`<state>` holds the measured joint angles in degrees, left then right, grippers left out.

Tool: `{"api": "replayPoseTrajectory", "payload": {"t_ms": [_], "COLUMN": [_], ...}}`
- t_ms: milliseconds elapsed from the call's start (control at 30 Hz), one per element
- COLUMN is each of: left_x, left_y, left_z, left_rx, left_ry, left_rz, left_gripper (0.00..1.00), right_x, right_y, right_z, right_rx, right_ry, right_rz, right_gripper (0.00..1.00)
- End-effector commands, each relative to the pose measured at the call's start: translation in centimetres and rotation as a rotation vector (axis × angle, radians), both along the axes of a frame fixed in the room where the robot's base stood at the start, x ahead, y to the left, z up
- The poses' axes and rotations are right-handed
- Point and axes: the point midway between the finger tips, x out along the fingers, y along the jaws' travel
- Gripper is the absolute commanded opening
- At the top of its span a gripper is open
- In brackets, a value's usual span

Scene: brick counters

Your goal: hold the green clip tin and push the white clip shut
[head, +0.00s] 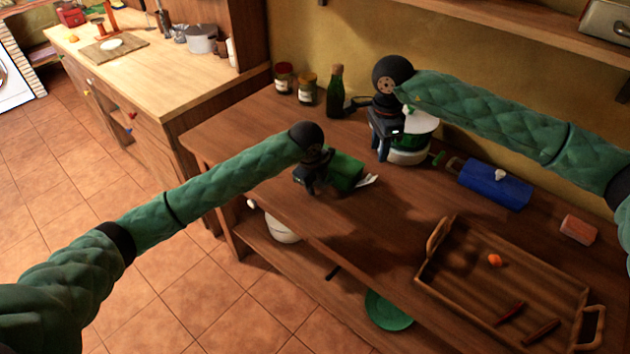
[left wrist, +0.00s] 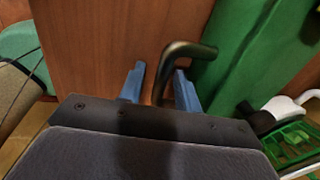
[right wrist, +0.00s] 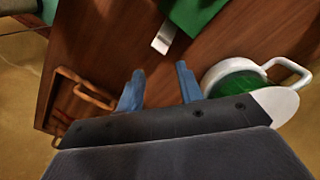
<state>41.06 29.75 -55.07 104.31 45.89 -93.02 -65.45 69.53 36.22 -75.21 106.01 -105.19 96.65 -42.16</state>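The green clip tin (head: 346,171) lies on the brown counter, with its white clip (head: 367,181) sticking out from the right end. The tin fills the right of the left wrist view (left wrist: 235,60). My left gripper (head: 311,186) is at the tin's left end. Its blue fingers (left wrist: 160,85) stand apart on either side of a dark bent handle (left wrist: 185,50), with a gap beside the left finger. In the right wrist view the tin (right wrist: 195,14) and the projecting clip (right wrist: 163,37) are ahead. My right gripper (right wrist: 159,85) is open and empty; in the head view it is near the white pot (head: 405,157).
The pot, green on top, stands close beside my right gripper. A blue box (head: 494,186) lies to its right. A wooden tray (head: 455,285) holds small items at the front right. Jars (head: 284,78) and a green bottle (head: 335,92) stand at the back.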

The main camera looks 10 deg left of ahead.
Motion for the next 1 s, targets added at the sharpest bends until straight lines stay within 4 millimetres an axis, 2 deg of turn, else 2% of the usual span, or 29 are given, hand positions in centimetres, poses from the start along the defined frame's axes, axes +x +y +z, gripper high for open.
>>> {"api": "replayPoseTrajectory", "payload": {"t_ms": [33, 167, 200, 267, 467, 633, 833, 1000], "left_x": [0.0, 0.0, 0.0, 0.0, 0.0, 0.0, 0.0, 0.0], "left_y": [0.0, 0.0, 0.0, 0.0, 0.0, 0.0, 0.0, 0.0], "left_z": [0.0, 0.0, 0.0, 0.0, 0.0, 0.1, 0.1, 0.1], "left_rx": [0.0, 0.0, 0.0, 0.0, 0.0, 0.0, 0.0, 0.0], "left_ry": [0.0, 0.0, 0.0, 0.0, 0.0, 0.0, 0.0, 0.0], "left_rz": [0.0, 0.0, 0.0, 0.0, 0.0, 0.0, 0.0, 0.001], "left_gripper": [0.28, 0.02, 0.0, 0.0, 0.0, 0.0, 0.0, 0.0], "right_x": [0.0, 0.0, 0.0, 0.0, -0.6, -1.1, -1.2, -1.2], "right_y": [0.0, 0.0, 0.0, 0.0, -0.9, -1.9, -1.9, -1.9], "right_z": [0.0, 0.0, 0.0, 0.0, -0.8, -1.5, -2.2, -3.6], "right_rx": [0.0, 0.0, 0.0, 0.0, 0.001, 0.0, 0.0, 0.0], "right_ry": [0.0, 0.0, 0.0, 0.0, 0.001, 0.0, 0.001, 0.001], "right_rz": [0.0, 0.0, 0.0, 0.0, 0.053, 0.116, 0.12, 0.12], "right_gripper": [0.36, 0.36, 0.36, 0.36, 0.0, 0.0, 0.0, 0.0]}}
